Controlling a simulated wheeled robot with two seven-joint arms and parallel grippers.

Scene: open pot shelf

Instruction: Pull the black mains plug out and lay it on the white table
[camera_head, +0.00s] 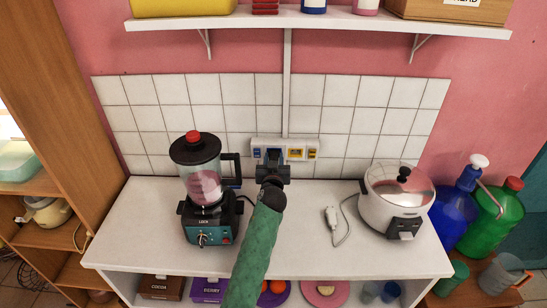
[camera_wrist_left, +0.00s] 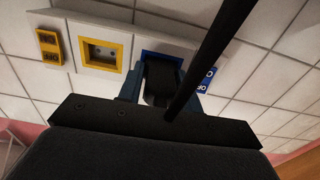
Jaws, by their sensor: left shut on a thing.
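My left gripper (camera_head: 273,160) is at the wall socket strip (camera_head: 285,143), above the back edge of the white table (camera_head: 130,225). In the left wrist view its blue fingers (camera_wrist_left: 160,90) are shut on the black mains plug (camera_wrist_left: 160,78). The plug is in front of the blue-framed socket (camera_wrist_left: 150,53); I cannot tell how deep its pins sit. A black cable (camera_wrist_left: 212,55) crosses the wrist view from the plug. In the head view my gripper hides the plug. My right gripper is not in view.
A blender (camera_head: 203,190) stands left of my arm. A white rice cooker (camera_head: 395,200) stands at the right, with a loose white plug (camera_head: 332,218) on the table. A yellow-framed socket (camera_head: 296,153) is beside the gripper.

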